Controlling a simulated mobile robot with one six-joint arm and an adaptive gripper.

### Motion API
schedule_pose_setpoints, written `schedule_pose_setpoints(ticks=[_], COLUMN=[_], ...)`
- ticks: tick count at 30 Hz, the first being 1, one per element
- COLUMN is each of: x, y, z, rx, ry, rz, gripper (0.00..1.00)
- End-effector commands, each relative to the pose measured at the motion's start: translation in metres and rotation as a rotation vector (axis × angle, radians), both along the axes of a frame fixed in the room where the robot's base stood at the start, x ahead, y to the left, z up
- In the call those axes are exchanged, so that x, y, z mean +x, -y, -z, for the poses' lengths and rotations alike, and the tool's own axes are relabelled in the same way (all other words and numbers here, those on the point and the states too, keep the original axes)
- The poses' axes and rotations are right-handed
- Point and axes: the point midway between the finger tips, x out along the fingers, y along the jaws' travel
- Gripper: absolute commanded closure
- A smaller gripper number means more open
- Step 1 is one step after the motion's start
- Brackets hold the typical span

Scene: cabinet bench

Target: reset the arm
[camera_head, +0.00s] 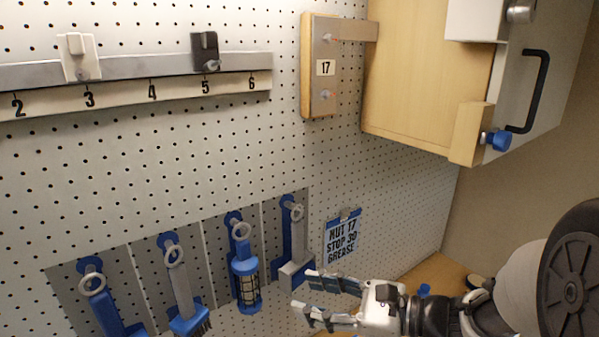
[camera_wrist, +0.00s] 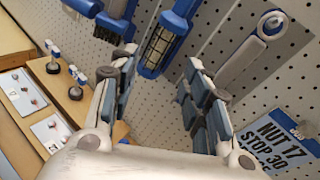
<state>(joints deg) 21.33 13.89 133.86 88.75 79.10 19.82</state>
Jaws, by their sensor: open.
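My gripper (camera_head: 312,300) is at the lower right of the head view, in front of the pegboard. Its two fingers are apart, with nothing between them. In the wrist view my gripper (camera_wrist: 160,90) also shows open, with pegboard visible between the fingers. A blue caged lamp (camera_head: 246,275) hangs to the left of the fingers and also shows in the wrist view (camera_wrist: 160,42). A blue and grey tool (camera_head: 293,245) hangs from a ring just behind and above the fingertips. I cannot tell whether a finger touches it.
A sign (camera_head: 343,238) hangs right of the tools. A wooden bench (camera_head: 435,272) lies below. Pegboard between rail and tools is clear.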

Motion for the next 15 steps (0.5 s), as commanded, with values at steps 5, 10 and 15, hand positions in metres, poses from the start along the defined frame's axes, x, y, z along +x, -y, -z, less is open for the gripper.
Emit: schedule_pose_setpoints(ticks=[5,10,15], x=[-0.096,-0.165,-0.198], y=[-0.036,-0.018,0.032], z=[0.019,0.050,0.066], rx=[-0.411,-0.821,-1.237], ry=[0.198,0.417,0.658], rz=[-0.362,-0.670,-0.929], gripper=[0.56,0.56,0.56])
